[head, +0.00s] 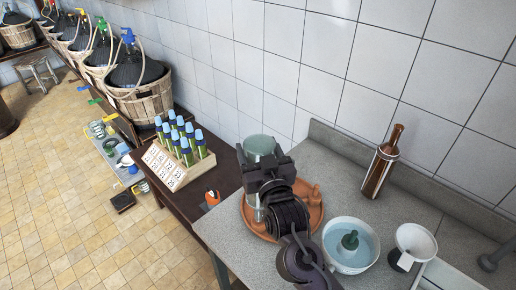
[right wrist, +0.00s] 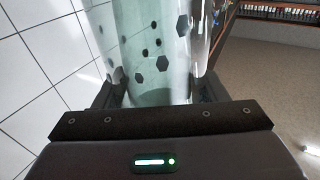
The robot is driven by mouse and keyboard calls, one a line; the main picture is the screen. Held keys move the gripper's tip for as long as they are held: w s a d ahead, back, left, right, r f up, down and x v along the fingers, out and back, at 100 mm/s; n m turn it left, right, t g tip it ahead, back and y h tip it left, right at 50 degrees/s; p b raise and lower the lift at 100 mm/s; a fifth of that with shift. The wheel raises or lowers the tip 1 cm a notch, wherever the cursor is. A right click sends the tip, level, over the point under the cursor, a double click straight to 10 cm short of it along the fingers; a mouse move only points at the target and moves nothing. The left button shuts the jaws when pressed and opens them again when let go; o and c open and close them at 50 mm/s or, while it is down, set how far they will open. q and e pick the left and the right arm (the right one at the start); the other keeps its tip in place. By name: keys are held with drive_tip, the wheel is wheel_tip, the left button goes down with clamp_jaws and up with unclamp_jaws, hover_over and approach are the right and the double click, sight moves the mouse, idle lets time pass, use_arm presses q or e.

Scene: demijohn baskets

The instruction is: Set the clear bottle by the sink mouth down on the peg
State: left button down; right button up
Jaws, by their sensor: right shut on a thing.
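My right gripper (head: 264,166) is shut on the clear bottle (head: 259,144), over the terracotta tray. The bottle's pale greenish glass shows above the jaws, with a wide rounded top end; most of its lower part is hidden by my gripper. In the right wrist view its glass (right wrist: 155,50) fills the space between the jaws, with dark hexagon marks showing. Its mouth cannot be made out. A dark green upright piece (head: 350,240), which looks like the peg, stands in a white bowl (head: 330,261) of bluish liquid, to the right of my gripper. My left gripper is not in view.
The terracotta tray (head: 313,218) holds small clay-coloured pieces. A white funnel-like cup (head: 415,241) stands right of the bowl. A brown bottle-shaped object (head: 382,165) stands near the wall. A crate of blue-topped tubes (head: 168,165) is on the left table.

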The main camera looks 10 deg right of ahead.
idle(0.3)
drive_tip(key=o, duration=1.7)
drive_tip(key=shift+o, duration=0.5)
drive_tip(key=shift+f, duration=0.15)
drive_tip(key=shift+s, duration=0.15)
drive_tip(key=shift+s+f+b, duration=0.15)
drive_tip(key=shift+s+b, duration=0.2)
drive_tip(key=s+b, duration=0.2)
drive_tip(key=s, duration=0.5)
drive_tip(key=shift+d+b, duration=0.3)
drive_tip(key=shift+b, duration=0.05)
